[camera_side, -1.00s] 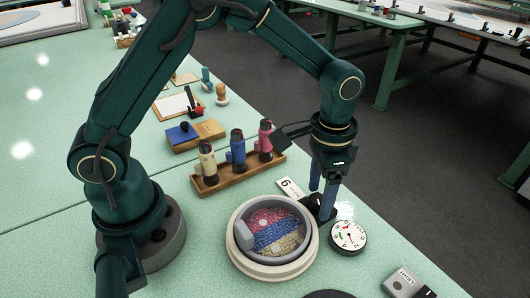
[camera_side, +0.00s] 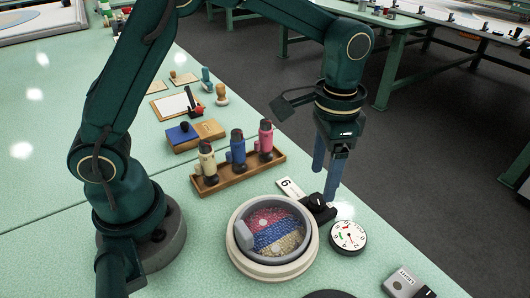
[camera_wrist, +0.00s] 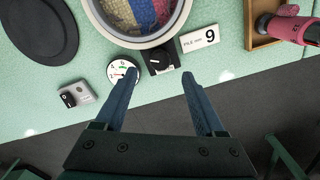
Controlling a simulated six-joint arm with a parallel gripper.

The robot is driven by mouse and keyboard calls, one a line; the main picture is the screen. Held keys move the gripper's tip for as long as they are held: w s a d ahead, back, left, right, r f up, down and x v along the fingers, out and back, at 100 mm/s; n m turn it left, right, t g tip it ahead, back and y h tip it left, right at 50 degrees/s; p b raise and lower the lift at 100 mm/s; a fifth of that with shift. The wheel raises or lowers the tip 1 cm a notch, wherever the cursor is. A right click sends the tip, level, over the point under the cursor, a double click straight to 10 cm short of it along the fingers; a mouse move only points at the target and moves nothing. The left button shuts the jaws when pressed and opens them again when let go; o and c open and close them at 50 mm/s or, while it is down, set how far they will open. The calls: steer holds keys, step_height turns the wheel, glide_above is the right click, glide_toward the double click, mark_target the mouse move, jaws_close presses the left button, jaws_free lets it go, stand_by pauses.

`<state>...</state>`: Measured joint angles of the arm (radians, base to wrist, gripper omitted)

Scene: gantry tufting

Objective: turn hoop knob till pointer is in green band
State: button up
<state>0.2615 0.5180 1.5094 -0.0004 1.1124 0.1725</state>
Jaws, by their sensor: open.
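The black hoop knob (camera_side: 318,203) sits on a dark block at the hoop's right edge; it also shows in the wrist view (camera_wrist: 158,59). The round hoop (camera_side: 245,270) with a pale rim holds red, blue and cream tufting. The white dial (camera_side: 348,236) stands beside it, also in the wrist view (camera_wrist: 121,71). It has small red and green marks, but I cannot tell where its pointer stands against the green band. My gripper (camera_side: 325,182) is open and empty, above the knob and apart from it. In the wrist view its fingers (camera_wrist: 160,76) spread either side below the knob.
A grey switch box (camera_side: 403,282) is at the front right. The table edge runs close beyond the knob.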

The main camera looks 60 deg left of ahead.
mark_target(318, 198)
steer(key=n, duration=1)
steer(key=shift+s+f, duration=0.1)
steer(key=shift+f, duration=2.55)
jaws_close()
